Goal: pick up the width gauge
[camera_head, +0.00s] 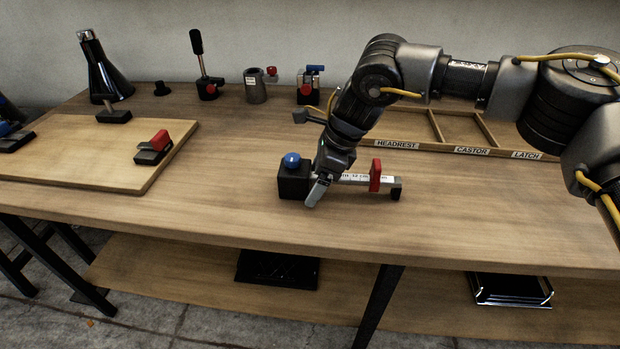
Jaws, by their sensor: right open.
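The width gauge (356,179) lies on the wooden bench (230,215) near its front middle. It has a white ruled bar, a red slider (375,175), a black end foot on the right and a black block with a blue knob (291,161) on the left. My right gripper (314,194) points down over the left part of the gauge, next to the black block. It hides part of the bar. I cannot tell whether its fingers touch the gauge.
A tray (452,148) with compartments labelled HEADREST, CASTOR and LATCH stands behind on the right. A wooden board (80,150) with a red-and-black clamp (153,147) is at left. Several fixtures, including a tall black lever (202,65), line the back. The front strip is clear.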

